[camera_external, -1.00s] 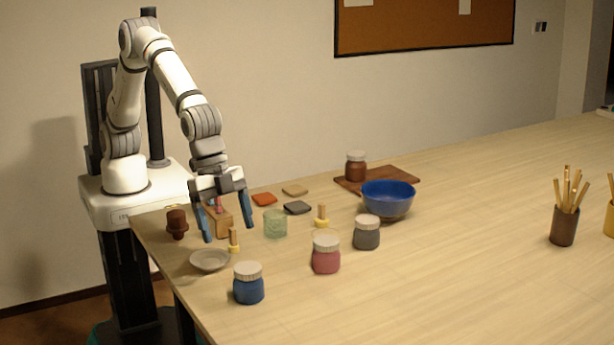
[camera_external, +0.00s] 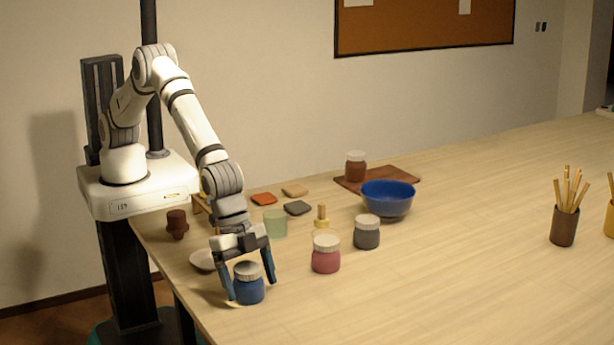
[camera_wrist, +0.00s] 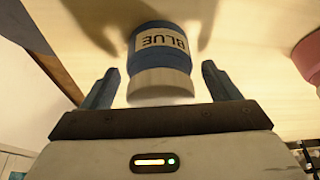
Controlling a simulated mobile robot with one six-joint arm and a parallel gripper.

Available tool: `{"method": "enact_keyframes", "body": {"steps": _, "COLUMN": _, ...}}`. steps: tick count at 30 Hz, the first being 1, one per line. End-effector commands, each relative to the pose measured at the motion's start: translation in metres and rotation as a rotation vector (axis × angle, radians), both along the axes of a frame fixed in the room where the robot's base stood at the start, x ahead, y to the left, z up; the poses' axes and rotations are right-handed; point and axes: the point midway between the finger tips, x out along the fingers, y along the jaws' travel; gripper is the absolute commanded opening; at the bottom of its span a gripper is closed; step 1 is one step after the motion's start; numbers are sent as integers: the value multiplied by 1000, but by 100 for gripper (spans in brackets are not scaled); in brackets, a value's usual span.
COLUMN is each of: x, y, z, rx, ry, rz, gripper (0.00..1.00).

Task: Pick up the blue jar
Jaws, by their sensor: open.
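The blue jar (camera_external: 249,289) stands upright near the table's front left edge and has a pale ribbed lid. My gripper (camera_external: 250,288) is low over the table with one blue finger on each side of the jar. The fingers are open. In the wrist view my gripper (camera_wrist: 162,88) has its fingertips apart, with the jar's lid between them and a gap on both sides.
A pink jar (camera_external: 326,258) stands to the right of the blue one, and a grey jar (camera_external: 367,237) stands beyond it. A small pale dish (camera_external: 202,261) sits just behind my gripper. A blue bowl (camera_external: 388,204) is farther back. The table's right side is mostly clear.

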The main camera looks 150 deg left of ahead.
Motion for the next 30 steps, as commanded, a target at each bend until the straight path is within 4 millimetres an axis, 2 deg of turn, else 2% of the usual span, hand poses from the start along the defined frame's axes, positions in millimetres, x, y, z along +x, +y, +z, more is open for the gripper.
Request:
{"method": "enact_keyframes", "body": {"steps": 7, "x": 0, "y": 0, "z": -1, "rx": 0, "ry": -1, "rz": 0, "gripper": 81}}
{"method": "enact_keyframes", "body": {"steps": 27, "x": 1, "y": 0, "z": 0, "rx": 0, "ry": -1, "rz": 0, "gripper": 27}}
{"method": "enact_keyframes", "body": {"steps": 30, "x": 1, "y": 0, "z": 0, "rx": 0, "ry": -1, "rz": 0, "gripper": 27}}
